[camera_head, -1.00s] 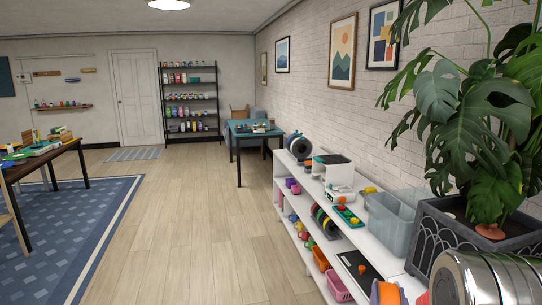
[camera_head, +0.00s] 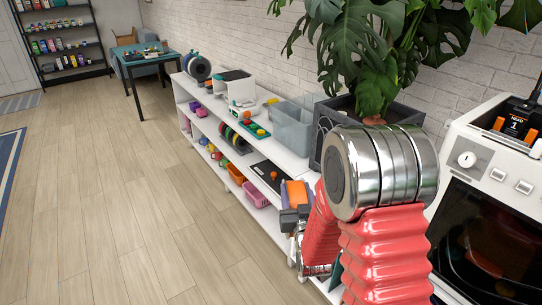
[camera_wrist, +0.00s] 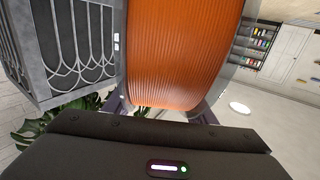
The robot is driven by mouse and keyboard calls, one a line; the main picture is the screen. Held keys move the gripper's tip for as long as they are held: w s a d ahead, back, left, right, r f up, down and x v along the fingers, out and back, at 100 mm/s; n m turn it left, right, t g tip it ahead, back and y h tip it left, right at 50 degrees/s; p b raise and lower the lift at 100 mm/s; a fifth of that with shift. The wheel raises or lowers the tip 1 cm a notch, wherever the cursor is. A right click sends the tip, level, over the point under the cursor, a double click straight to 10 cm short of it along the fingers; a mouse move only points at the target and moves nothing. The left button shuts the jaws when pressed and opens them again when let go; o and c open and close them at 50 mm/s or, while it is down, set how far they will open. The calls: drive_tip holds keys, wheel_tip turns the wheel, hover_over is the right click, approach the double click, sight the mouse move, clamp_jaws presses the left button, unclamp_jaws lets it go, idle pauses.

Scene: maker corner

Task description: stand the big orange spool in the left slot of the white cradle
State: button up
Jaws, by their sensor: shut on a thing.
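The big orange spool (camera_head: 298,192) is at my gripper (camera_head: 295,216), beside the near end of the white shelf's top. In the wrist view the spool (camera_wrist: 182,52) fills the upper middle, its ribbed orange winding close to the camera, with a dark flange at its right. My gripper is shut on it; the contact itself is mostly hidden.
The white shelf (camera_head: 291,162) carries a clear bin (camera_head: 288,128), a black plate (camera_head: 266,176) and a dark planter (camera_wrist: 75,45) with a large plant (camera_head: 350,45). A white machine (camera_head: 470,160) stands at right. The wooden floor (camera_head: 130,190) at left is clear.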

sight(302, 194)
drive_tip(key=s+r, duration=0.1)
drive_tip(key=s+d+r, duration=0.1)
drive_tip(key=s, duration=0.1)
drive_tip(key=shift+s+d, duration=0.1)
drive_tip(key=shift+s, duration=0.1)
drive_tip(key=shift+w, duration=0.15)
